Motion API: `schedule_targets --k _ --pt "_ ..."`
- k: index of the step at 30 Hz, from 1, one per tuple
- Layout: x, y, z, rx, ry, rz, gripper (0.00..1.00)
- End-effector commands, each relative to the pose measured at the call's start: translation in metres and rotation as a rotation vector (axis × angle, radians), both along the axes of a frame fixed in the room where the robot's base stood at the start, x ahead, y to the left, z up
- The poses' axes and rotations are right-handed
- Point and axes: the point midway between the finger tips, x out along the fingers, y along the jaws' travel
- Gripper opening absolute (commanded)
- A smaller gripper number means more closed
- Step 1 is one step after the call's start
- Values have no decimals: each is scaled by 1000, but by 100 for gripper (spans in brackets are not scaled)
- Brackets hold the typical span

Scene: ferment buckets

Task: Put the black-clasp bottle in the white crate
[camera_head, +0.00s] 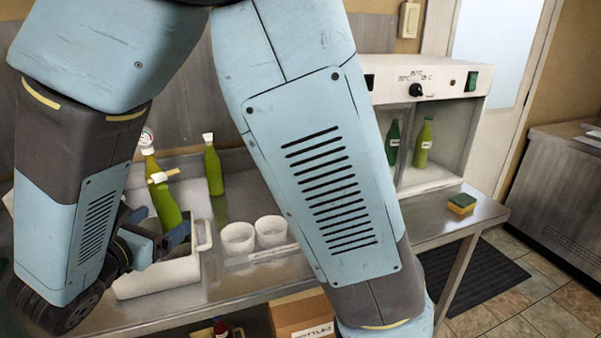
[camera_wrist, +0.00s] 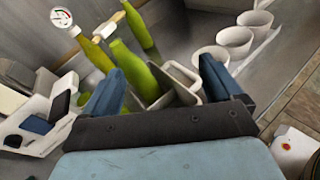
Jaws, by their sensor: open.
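The white crate (camera_head: 160,283) stands on the metal counter; its rim also shows in the wrist view (camera_wrist: 184,84). A yellow-green bottle (camera_head: 166,208) rises from the crate area, and a bottle (camera_wrist: 136,68) shows between my fingers in the wrist view. My gripper (camera_head: 157,243) is open at the crate, its fingers apart, also seen in the wrist view (camera_wrist: 160,88). In the cabinet stand a dark green bottle (camera_head: 393,143) and a yellow-green bottle (camera_head: 423,145). I cannot make out a black clasp on any bottle.
A bottle with a gauge on top (camera_head: 149,160) and a white-capped bottle (camera_head: 214,172) stand behind the crate. White cups (camera_head: 238,239) sit right of it. A sponge (camera_head: 461,203) lies before the white cabinet (camera_head: 440,180). A cardboard box (camera_head: 300,313) is below. My arm hides the middle.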

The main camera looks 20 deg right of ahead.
Motion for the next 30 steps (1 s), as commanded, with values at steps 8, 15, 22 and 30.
schedule_targets --k 8,15,22,30 --pt "3 -115 19 367 54 -404 93" --pt "-20 -186 30 709 35 -726 93" --pt "-50 -229 42 1054 -41 -1000 93" --pt "-82 -258 63 1478 -205 -1264 93"
